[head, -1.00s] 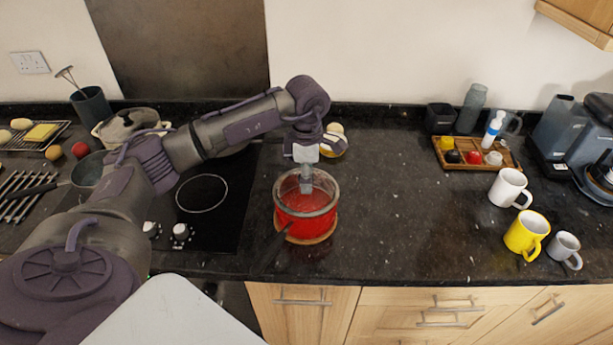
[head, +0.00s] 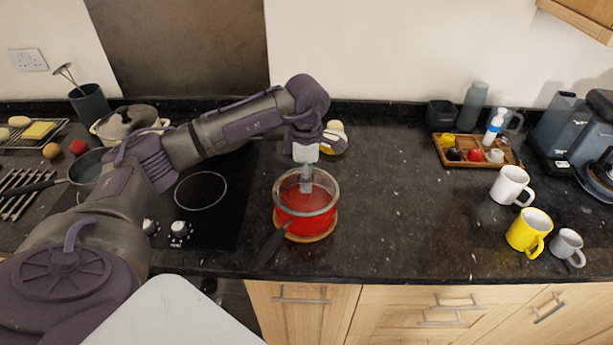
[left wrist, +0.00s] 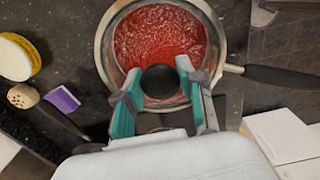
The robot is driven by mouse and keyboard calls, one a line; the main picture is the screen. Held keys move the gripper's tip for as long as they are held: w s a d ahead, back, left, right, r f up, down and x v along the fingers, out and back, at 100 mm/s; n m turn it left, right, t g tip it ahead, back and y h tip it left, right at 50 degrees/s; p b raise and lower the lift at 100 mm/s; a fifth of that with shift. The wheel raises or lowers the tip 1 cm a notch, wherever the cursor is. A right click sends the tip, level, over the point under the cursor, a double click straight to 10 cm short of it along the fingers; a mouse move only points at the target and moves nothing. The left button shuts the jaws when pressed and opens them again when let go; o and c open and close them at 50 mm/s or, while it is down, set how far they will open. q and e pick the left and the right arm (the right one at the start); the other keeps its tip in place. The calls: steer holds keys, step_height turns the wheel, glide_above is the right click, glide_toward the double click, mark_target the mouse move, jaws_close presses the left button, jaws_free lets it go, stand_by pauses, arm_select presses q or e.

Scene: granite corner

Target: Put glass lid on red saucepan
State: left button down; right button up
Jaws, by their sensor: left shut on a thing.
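The red saucepan (head: 305,222) stands upright on the counter with its dark handle (head: 272,246) toward the front left. The clear glass lid (head: 286,190) with a metal rim lies level over its mouth. I cannot tell whether the rim touches the pan all round. My left gripper (head: 306,184) points down and is shut on the lid's black knob (left wrist: 160,82). In the left wrist view a red, textured surface shows through the glass lid (left wrist: 112,40). My right gripper is not in view.
A round wooden trivet (head: 318,236) lies under the pan. The hob (head: 202,222) is to its left. A yellow-banded container (head: 334,144) stands behind. White (head: 509,186), yellow (head: 524,233) and grey (head: 567,246) mugs stand at right. The counter between is clear.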

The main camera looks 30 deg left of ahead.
arm_select(q)
steer(key=shift+c, duration=0.7)
jaws_free()
steer(key=shift+r, duration=0.15)
steer(key=shift+r+p, duration=2)
steer(key=shift+r, duration=1.4)
steer(key=shift+d, duration=0.1)
